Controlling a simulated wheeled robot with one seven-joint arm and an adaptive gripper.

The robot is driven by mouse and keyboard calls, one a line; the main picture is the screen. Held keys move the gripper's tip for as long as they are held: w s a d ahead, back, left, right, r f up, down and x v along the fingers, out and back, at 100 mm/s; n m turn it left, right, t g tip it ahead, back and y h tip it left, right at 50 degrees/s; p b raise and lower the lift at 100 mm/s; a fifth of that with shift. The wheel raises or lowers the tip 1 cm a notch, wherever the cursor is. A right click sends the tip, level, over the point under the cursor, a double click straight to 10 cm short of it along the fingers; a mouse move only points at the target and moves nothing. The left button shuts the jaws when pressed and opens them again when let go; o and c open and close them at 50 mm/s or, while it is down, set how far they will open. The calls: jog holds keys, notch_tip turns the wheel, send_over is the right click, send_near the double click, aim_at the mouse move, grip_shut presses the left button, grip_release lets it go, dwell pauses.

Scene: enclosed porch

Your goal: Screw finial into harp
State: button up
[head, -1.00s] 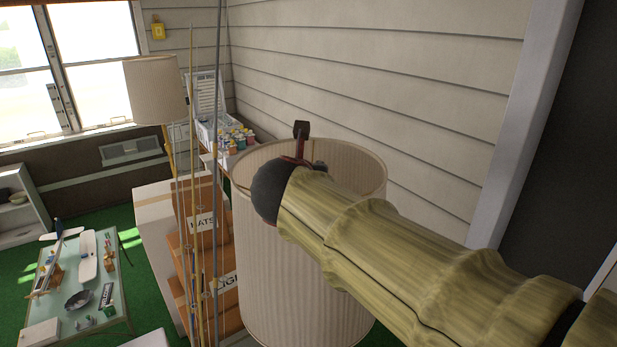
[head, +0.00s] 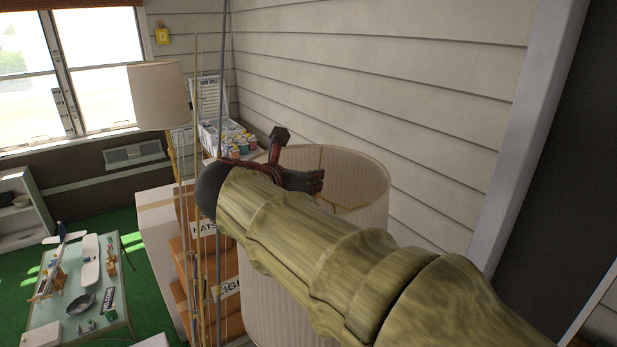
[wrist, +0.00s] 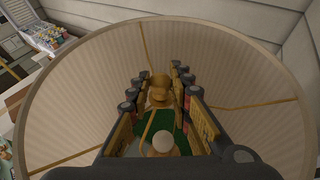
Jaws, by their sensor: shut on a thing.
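The lampshade (head: 357,185) is large, cream and pleated, and stands upright in front of me with an open top. My gripper (head: 316,181) is over its opening, seen partly behind my sleeve-covered arm. In the wrist view my gripper (wrist: 160,78) points into the shade and is shut on a brass finial (wrist: 160,92) between its fingertips. Thin brass harp wire (wrist: 150,124) and a pale round bulb (wrist: 163,141) show below, between the fingers. Whether the finial touches the harp top cannot be told. The head view hides the finial and harp.
The siding wall (head: 380,80) runs close behind and right of the shade. Thin upright rods (head: 222,120) and stacked cardboard boxes (head: 232,262) stand on the left. Beyond are a smaller floor lamp (head: 158,95), paint jars (head: 236,145) and a low glass table (head: 60,315).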

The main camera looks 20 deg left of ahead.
jog(key=shift+w+a+m+h+p, duration=0.1)
jog(key=shift+a+m+h+p, duration=0.1)
jog(key=shift+m+h+p, duration=1)
jog(key=shift+g+h, duration=0.3)
jog(key=o, duration=1.1)
jog(key=shift+o, duration=0.2)
jog(key=o, duration=0.6)
jog(key=s+r, duration=0.1)
jog(key=s+a+r+p, duration=0.1)
jog(key=s, duration=0.1)
jog(key=s+r, duration=0.1)
jog(key=r, duration=0.1)
jog(key=shift+s+a, duration=0.2)
jog(key=shift+a, duration=0.1)
